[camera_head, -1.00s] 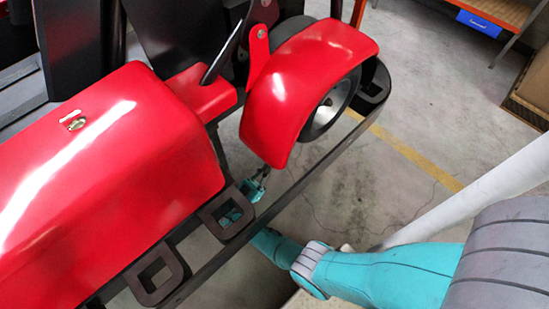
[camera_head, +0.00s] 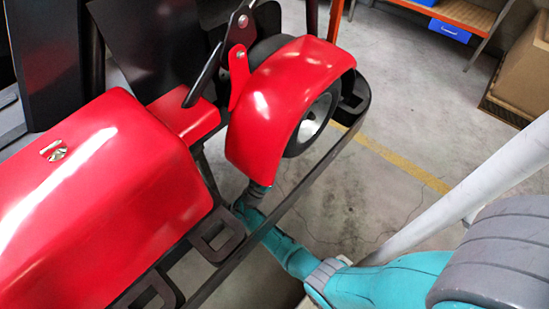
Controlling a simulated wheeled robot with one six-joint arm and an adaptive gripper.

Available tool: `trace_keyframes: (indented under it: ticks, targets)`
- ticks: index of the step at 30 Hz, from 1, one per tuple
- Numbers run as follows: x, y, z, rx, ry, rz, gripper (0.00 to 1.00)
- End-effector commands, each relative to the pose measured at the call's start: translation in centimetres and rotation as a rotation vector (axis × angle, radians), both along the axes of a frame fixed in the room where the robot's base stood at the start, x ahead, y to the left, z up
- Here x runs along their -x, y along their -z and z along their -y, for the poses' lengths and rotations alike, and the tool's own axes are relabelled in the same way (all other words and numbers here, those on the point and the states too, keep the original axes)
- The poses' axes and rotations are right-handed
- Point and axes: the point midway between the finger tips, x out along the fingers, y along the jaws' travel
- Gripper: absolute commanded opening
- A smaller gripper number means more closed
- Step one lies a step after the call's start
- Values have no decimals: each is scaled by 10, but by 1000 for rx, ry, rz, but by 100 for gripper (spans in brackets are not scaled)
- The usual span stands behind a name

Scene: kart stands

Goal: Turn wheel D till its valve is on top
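A dark-tyred wheel with a pale metal rim (camera_head: 313,122) stands half covered by a red fender (camera_head: 283,82) at the kart's corner. I see no letter on it, so I cannot tell whether it is wheel D. Its valve cannot be made out. My teal arm reaches from the lower right under the dark side rail to the lower end of the fender. The wrist shows there, but my gripper's fingers are hidden behind the fender, so I cannot tell whether they touch the wheel.
A dark side rail (camera_head: 312,178) with square brackets (camera_head: 217,237) runs between the fender and the open floor. The red body (camera_head: 90,190) fills the left. A cardboard box (camera_head: 523,70) and a shelf with a blue bin (camera_head: 450,30) stand at the back right. The concrete floor between is clear.

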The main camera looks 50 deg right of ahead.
Motion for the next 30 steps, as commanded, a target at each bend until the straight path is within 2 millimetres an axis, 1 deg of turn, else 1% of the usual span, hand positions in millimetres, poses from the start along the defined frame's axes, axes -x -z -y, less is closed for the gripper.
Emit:
trace_keyframes:
  ticks: [8, 15, 25, 30]
  targets:
    - [0, 1, 1, 0, 1, -1, 0]
    - [-1, 11, 20, -1, 1, 0, 0]
    - [-1, 11, 18, 0, 0, 0, 0]
    - [2, 12, 11, 0, 0, 0, 0]
